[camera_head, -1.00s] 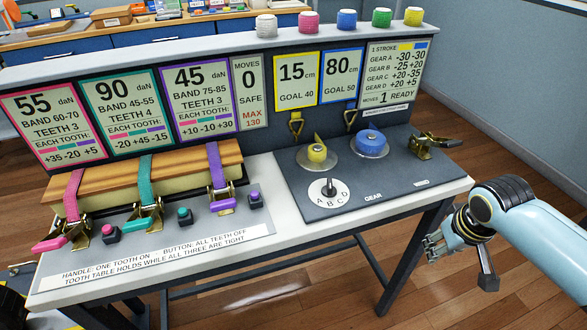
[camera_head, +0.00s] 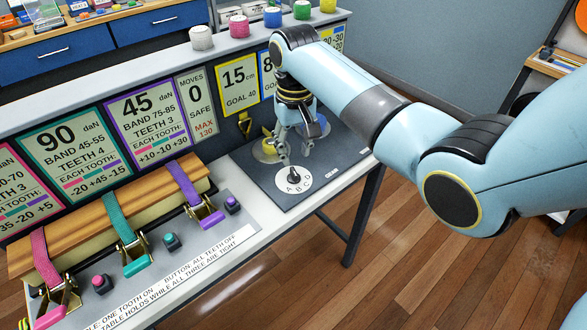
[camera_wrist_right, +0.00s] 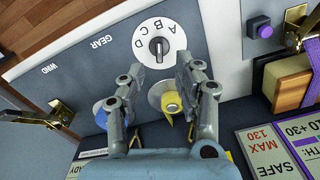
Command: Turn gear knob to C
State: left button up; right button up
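The gear knob (camera_head: 294,175) is a small black knob on a white round dial (camera_head: 285,186) lettered A, B, C, D on the dark panel. In the right wrist view the black knob (camera_wrist_right: 158,46) sits ahead of the fingertips. Which letter it points to is too small to tell. My right gripper (camera_head: 295,155) hangs over the panel, just behind and above the knob. In the wrist view my right gripper (camera_wrist_right: 158,68) has its fingers apart with nothing between the tips. My left gripper is not in view.
A yellow spool (camera_wrist_right: 172,102) and a blue spool (camera_head: 319,127) stand behind the dial, close to the fingers. A brass lever (camera_wrist_right: 40,116) is at the panel's other end. The buckles with pink, teal and purple straps (camera_head: 183,182) are left of the panel.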

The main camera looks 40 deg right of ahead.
aim_at(295, 174)
notch_tip(295, 174, down, 7)
jog(key=shift+f, duration=0.15)
grip_shut()
dwell(0.4)
